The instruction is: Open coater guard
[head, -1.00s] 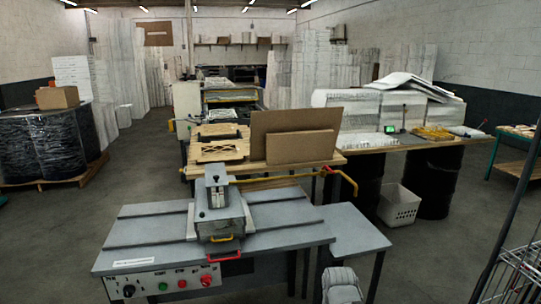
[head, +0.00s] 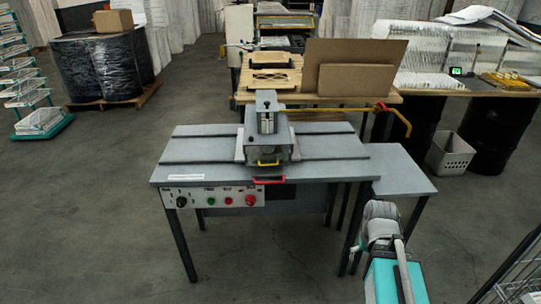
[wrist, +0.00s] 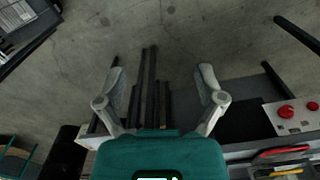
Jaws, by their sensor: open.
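The coater (head: 267,128) is a grey block on a grey bench (head: 335,150) in the head view. It has a yellow handle (head: 268,162) low on its front, and a red handle (head: 268,181) sits just below at the bench's front edge. I cannot tell which part is the guard. In the wrist view the red handle (wrist: 283,152) and yellow handle (wrist: 285,173) show at lower right. My gripper (wrist: 161,72) is open and empty, with floor and dark bench legs beyond its fingers, apart from both handles.
A control panel (head: 214,197) with knobs and buttons is on the bench front. A lower side table (head: 402,172) adjoins at right, near my arm. A wooden table (head: 380,97) with cardboard stands behind. A wire rack (head: 515,275) is at lower right. Floor at front left is clear.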

